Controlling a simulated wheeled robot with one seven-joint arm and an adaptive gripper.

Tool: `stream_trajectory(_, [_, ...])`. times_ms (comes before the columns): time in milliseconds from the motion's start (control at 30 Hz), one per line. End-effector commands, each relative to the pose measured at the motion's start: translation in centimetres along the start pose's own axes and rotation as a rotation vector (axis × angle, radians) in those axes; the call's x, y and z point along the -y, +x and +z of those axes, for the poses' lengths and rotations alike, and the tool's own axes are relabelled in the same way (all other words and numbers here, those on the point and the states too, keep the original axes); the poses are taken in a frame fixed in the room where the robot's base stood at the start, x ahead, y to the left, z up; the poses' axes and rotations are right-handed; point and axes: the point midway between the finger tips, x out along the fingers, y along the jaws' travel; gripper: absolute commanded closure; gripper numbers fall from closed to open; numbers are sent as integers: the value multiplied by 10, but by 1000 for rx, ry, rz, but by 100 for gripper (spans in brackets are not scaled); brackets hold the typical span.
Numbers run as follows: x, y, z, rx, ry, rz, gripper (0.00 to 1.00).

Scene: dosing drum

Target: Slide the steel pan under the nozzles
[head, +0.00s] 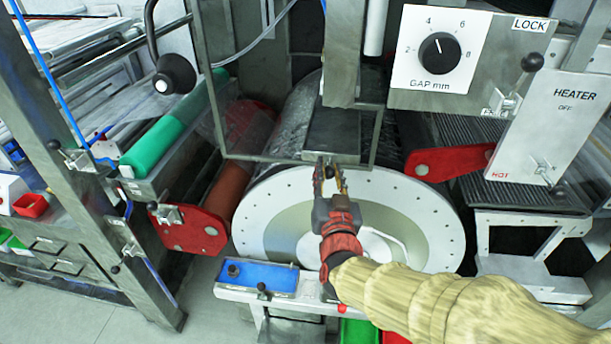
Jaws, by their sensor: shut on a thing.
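The steel pan (340,127) appears as a grey, flat-topped metal box in front of the big drum, below a vertical steel column (343,50). My gripper (329,178) is at its front edge, with its fingers shut on a small dark knob there. The knob looks joined to the pan, though the fingers partly cover it. The nozzles cannot be made out; the column and frame block the view behind the pan.
A thin steel frame (206,90) surrounds the pan area. The white drum end (262,205) lies just below. Red levers (445,163) and a gap dial panel (440,80) stand right. A black ball knob (175,74) and a green roller (165,140) are left.

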Motion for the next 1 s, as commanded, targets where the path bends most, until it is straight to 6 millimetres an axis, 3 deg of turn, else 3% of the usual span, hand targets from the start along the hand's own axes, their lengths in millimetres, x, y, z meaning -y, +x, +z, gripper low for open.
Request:
stream_trajectory(133, [-11,-2,-1,1,0,0,100])
stream_trajectory(533, [-15,-3,-2,1,0,2,100])
stream_trajectory(567, [-15,-3,-2,1,1,2,76])
stream_trajectory(867, [-14,-3,-3,1,1,0,59])
stream_trajectory(1000, [-14,-3,-3,0,0,-1,59])
